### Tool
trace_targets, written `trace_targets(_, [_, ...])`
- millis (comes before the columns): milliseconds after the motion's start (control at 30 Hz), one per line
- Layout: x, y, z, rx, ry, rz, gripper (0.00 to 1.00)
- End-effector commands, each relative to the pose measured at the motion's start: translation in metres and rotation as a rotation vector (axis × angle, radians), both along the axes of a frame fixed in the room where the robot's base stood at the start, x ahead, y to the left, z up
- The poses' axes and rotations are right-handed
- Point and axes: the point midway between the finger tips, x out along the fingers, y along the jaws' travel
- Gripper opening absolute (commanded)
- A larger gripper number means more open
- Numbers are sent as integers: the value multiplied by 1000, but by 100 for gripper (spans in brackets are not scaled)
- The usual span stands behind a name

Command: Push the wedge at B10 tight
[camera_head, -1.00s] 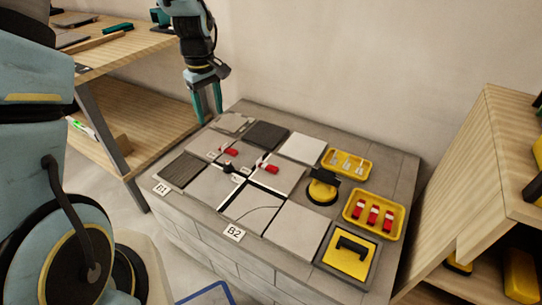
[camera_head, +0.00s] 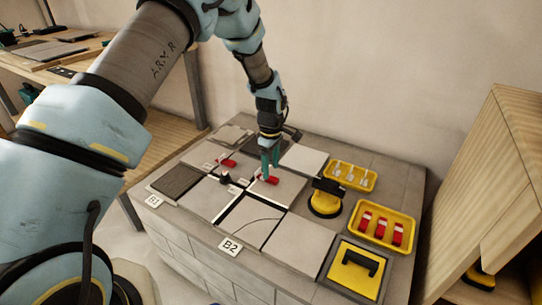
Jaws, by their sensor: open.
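Two red wedges show among the tiles: one (camera_head: 228,163) at the left joint and one (camera_head: 271,181) on the light tile (camera_head: 284,187) right of the middle. Small white labels lie near them, too small to read, so I cannot tell which wedge is at B10. My gripper (camera_head: 270,168) is pointing down with its teal fingers open, directly at the right-hand wedge. The fingers hide part of that wedge and its clip. I cannot tell whether they touch it.
A yellow-and-black suction tool (camera_head: 326,203), a yellow tray of white clips (camera_head: 373,183), a yellow tray of red wedges (camera_head: 411,236) and a yellow handled pad (camera_head: 350,277) stand at right. Front labels read B1 (camera_head: 154,201) and B2 (camera_head: 230,247).

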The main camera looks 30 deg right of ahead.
Motion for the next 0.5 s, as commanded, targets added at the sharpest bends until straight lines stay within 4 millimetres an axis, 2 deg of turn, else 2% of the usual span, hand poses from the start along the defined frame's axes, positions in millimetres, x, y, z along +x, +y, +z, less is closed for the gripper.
trace_targets(33, [0,0,-10,1,3,0,62])
trace_targets(200, [0,0,-28,0,1,0,62])
trace_targets(500, [0,0,-36,-1,0,0,62])
